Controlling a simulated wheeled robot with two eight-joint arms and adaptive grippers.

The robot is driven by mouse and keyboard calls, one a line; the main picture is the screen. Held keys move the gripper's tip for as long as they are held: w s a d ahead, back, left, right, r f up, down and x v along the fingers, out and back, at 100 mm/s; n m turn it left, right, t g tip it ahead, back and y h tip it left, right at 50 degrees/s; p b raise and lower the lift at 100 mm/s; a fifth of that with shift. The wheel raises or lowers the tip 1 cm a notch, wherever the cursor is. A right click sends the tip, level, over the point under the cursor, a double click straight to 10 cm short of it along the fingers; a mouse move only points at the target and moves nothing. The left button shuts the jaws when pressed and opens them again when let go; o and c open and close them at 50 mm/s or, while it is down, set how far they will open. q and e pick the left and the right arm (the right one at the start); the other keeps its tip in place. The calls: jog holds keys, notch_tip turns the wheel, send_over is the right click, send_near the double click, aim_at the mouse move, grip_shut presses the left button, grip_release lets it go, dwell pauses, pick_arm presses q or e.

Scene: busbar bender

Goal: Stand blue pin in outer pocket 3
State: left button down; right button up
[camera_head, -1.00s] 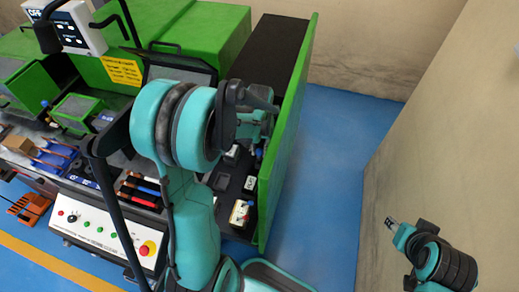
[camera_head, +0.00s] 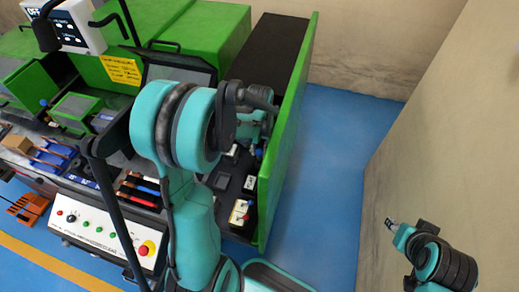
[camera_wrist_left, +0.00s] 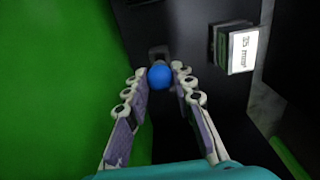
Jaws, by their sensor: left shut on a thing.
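The blue pin (camera_wrist_left: 160,75) shows as a round blue head between the fingertips of my left gripper (camera_wrist_left: 159,78) in the left wrist view. The gripper is shut on it. Just beyond the head is a small grey piece (camera_wrist_left: 158,52) on the dark surface; whether the pin touches it I cannot tell. In the head view a small blue spot (camera_head: 259,153) shows below my left gripper, beside the green panel; the arm hides most of this area. My right gripper (camera_head: 391,223) is off to the right, away from the machine, too small to read.
A block with a white label (camera_wrist_left: 242,51) stands right of the pin. A tall green panel (camera_head: 287,130) borders the dark shelf. Other labelled blocks (camera_head: 240,212) stand on the shelf. Blue floor (camera_head: 330,190) is clear right of the panel.

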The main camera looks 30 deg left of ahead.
aim_at(260, 150)
pick_arm(q)
jog(key=shift+f+b, duration=1.25)
jog(key=shift+f, duration=0.3)
jog(key=c, duration=1.2)
grip_release()
jog(key=shift+r, duration=0.1)
notch_tip(260, 150, up, 12)
jog(key=shift+f, duration=0.1)
